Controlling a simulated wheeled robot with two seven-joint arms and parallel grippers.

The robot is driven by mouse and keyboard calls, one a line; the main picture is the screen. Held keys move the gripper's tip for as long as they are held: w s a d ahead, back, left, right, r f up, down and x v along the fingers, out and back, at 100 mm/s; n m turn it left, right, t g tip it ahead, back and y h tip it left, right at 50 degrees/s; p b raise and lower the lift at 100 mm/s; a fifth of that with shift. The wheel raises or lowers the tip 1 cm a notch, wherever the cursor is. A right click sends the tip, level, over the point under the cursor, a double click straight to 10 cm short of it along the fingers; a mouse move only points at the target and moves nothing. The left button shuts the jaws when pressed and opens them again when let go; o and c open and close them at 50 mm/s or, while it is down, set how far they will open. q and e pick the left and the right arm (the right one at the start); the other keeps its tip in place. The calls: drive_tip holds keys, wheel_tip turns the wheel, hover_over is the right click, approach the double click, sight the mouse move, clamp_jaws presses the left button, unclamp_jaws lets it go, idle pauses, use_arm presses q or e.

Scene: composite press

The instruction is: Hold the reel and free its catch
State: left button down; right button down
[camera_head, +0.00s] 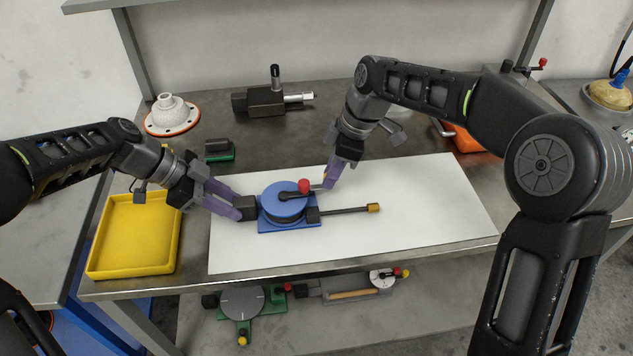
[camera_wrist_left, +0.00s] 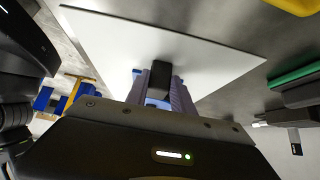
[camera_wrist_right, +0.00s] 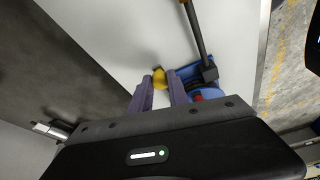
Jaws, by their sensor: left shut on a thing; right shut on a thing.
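The reel (camera_head: 281,205) is a blue disc on a blue base plate, lying on the white sheet. A dark arm with a red knob (camera_head: 304,186) crosses its top. A black block (camera_head: 246,208) sticks out on its left side, and my left gripper (camera_head: 238,209) is shut on it. The block shows between the left fingers in the left wrist view (camera_wrist_left: 160,78). My right gripper (camera_head: 328,181) points down just right of the red knob. In the right wrist view it is shut on a small yellow knob (camera_wrist_right: 159,77) beside the reel. The fingers partly hide that knob.
A dark rod with a brass end (camera_head: 374,207) extends right from the reel. A yellow tray (camera_head: 135,262) stands left of the white sheet (camera_head: 440,215). A white flanged part (camera_head: 172,115) and a black fixture (camera_head: 265,101) stand behind. The sheet's right side is clear.

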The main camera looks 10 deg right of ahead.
drive_tip(key=c, duration=1.2)
unclamp_jaws()
drive_tip(key=v, duration=1.2)
drive_tip(key=shift+s+d, duration=0.1)
drive_tip(key=shift+d, duration=0.05)
